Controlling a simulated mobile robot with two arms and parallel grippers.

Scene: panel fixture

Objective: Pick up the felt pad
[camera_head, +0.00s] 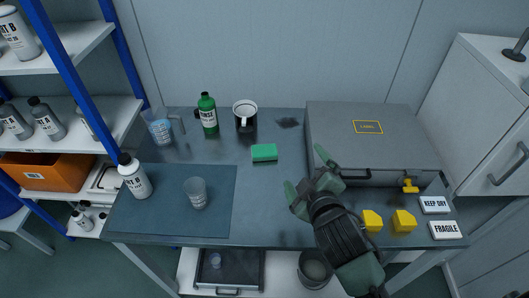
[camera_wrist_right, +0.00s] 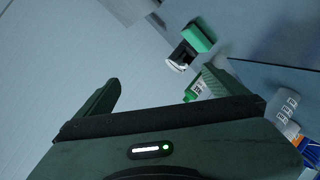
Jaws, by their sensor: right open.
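A small green block (camera_head: 264,152), which looks like the felt pad, lies flat on the dark table near its middle. It also shows in the right wrist view (camera_wrist_right: 197,38), near the top, beyond the fingertips. My right gripper (camera_head: 305,170) is open and empty, above the table to the right of the pad and apart from it. Its two fingers also show spread in the right wrist view (camera_wrist_right: 160,82). My left gripper is not in view.
A dark patch (camera_head: 288,122) lies near the back. A grey box (camera_head: 340,145) is at right, with yellow blocks (camera_head: 372,221) in front. A cup (camera_head: 196,194) stands on the mat (camera_head: 165,215).

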